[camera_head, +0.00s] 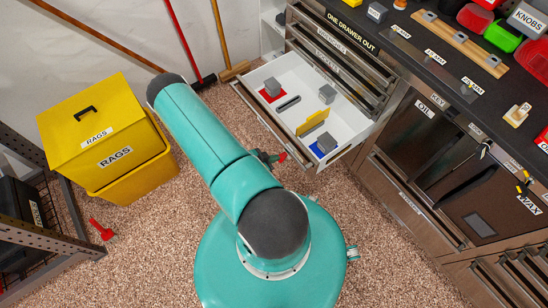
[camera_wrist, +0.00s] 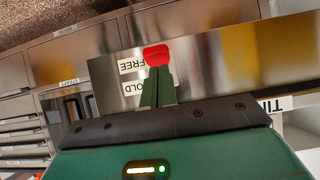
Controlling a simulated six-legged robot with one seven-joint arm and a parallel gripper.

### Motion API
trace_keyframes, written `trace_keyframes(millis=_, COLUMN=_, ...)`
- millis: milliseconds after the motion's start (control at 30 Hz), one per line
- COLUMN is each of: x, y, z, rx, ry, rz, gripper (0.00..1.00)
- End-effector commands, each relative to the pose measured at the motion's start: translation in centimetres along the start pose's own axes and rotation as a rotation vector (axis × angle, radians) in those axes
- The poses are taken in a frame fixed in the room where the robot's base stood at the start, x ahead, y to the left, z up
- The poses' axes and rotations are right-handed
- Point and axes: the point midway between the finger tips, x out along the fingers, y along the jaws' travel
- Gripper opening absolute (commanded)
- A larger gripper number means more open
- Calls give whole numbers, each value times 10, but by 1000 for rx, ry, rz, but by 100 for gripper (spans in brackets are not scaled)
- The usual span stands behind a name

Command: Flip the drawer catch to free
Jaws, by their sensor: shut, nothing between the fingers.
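The drawer catch shows as a red knob (camera_wrist: 156,55) on a steel front in the wrist view, level with the FREE label (camera_wrist: 132,64). The HOLD label (camera_wrist: 133,88) is beside it, partly hidden. My gripper (camera_wrist: 157,72) is shut, its green fingers pointing at the red knob and overlapping its lower edge in the picture. I cannot tell if they touch it. In the head view my gripper (camera_head: 267,157) is small and partly behind my arm, with the red catch (camera_head: 282,157) just to its right. The open white drawer (camera_head: 345,103) is above right of it.
The drawer holds grey blocks (camera_head: 327,94), red and blue squares and a yellow piece (camera_head: 313,123). A yellow RAGS bin (camera_head: 100,130) stands left. A red-handled brush (camera_head: 102,230) lies on the floor. The workbench (camera_head: 425,50) fills the right.

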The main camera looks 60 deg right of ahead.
Motion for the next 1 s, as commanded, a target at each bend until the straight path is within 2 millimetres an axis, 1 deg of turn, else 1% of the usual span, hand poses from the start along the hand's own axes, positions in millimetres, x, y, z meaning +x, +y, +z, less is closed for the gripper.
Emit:
trace_keyframes(millis=433, x=-9, y=0, z=-13, rx=0, ry=-2, rz=0, gripper=0)
trace_keyframes(millis=1000, x=-10, y=-1, z=-15, rx=0, ry=-2, rz=-1, gripper=0)
